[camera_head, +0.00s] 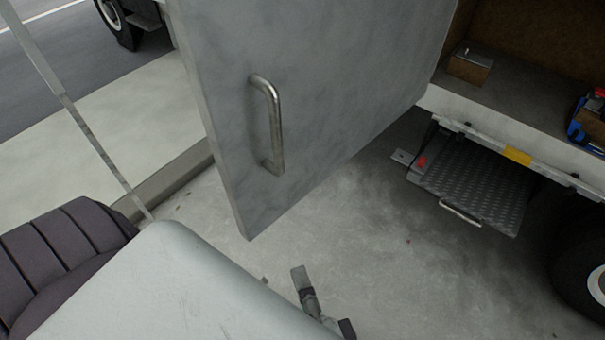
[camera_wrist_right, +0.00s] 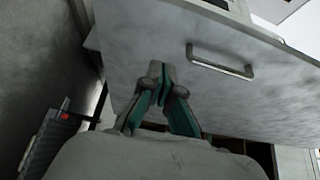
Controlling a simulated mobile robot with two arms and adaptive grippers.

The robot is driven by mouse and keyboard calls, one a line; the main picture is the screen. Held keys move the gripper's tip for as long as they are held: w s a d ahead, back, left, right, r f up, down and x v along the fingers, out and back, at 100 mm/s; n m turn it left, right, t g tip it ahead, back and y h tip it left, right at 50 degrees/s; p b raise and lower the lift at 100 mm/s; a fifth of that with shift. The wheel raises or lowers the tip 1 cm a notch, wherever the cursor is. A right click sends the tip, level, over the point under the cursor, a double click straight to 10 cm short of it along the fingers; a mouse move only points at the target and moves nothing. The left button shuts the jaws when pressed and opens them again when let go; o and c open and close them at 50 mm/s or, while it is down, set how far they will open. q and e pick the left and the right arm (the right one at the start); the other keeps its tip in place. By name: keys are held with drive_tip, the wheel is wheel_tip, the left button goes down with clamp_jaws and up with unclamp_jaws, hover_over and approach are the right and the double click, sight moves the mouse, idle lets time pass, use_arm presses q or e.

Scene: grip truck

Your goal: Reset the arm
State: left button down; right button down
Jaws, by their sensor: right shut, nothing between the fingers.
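A large grey truck door (camera_head: 340,90) stands open in the upper middle of the head view. A metal bar handle (camera_head: 275,125) is fixed to its face. My right gripper (camera_head: 322,303) is low in the head view, below the door's bottom corner and apart from the handle. In the right wrist view the fingers of my right gripper (camera_wrist_right: 161,72) are together and empty. The door (camera_wrist_right: 140,35) and its handle (camera_wrist_right: 220,64) show beyond them, the handle to the right of the fingertips. My left gripper is not in view.
The truck's cargo floor (camera_head: 520,100) is at the right, with a brown box (camera_head: 470,66) and a blue item (camera_head: 578,132) on it. A metal step (camera_head: 475,185) hangs below, near a wheel (camera_head: 596,285). The pale ground (camera_head: 390,270) between is clear.

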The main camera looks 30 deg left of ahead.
drive_tip(key=d+f+n+g+h, duration=0.1)
drive_tip(key=d+f+n+h, duration=0.3)
drive_tip(key=f, duration=0.8)
drive_tip(key=d+f+g+h, duration=0.2)
drive_tip(key=d+f, duration=0.4)
drive_tip(key=f, duration=0.6)
drive_tip(key=d+f+n+g+h, duration=0.1)
drive_tip(key=d+f+n+h, duration=0.3)
drive_tip(key=f, duration=0.8)
drive_tip(key=s+d+f+g+h, duration=0.2)
drive_tip(key=s+d+f, duration=0.6)
drive_tip(key=d, duration=0.3)
drive_tip(key=s+d+f+n+g+h, duration=0.1)
drive_tip(key=s+d+f+g+h, duration=0.1)
drive_tip(key=s+d+f, duration=0.6)
drive_tip(key=d+f+g, duration=0.1)
drive_tip(key=d, duration=0.3)
drive_tip(key=shift+s+d+f+n+g+h, duration=0.25)
drive_tip(key=shift+s+f+n+g+h, duration=0.05)
drive_tip(key=shift+s+f, duration=0.1)
